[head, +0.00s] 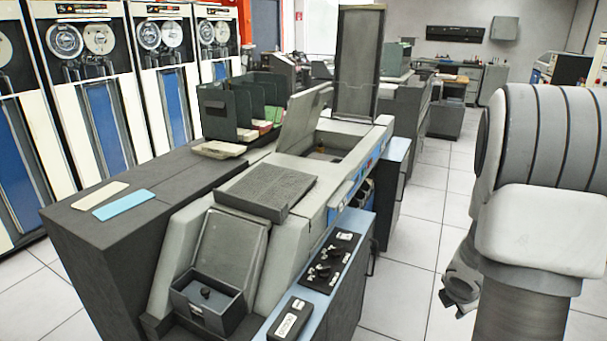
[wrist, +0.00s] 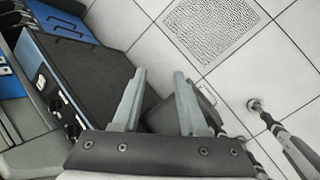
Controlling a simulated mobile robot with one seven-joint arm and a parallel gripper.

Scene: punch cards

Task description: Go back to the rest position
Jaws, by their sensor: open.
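My gripper (wrist: 160,72) shows in the wrist view with its two grey fingers apart and nothing between them. Beyond the fingers are the dark side of a machine and pale floor tiles. In the head view my grey arm stands at the right, over the aisle and apart from the card machine (head: 345,170). I cannot clearly make out the fingers there. A cream card (head: 100,195) and a blue card (head: 123,205) lie side by side on the machine's dark top at the left.
A dark green rack (head: 243,98) holding cards stands on the machine. A knob panel (head: 322,262) is at its front right. Tape cabinets (head: 100,80) line the left. A floor grille (wrist: 212,28) shows in the wrist view. The tiled aisle (head: 425,225) right of the machine is free.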

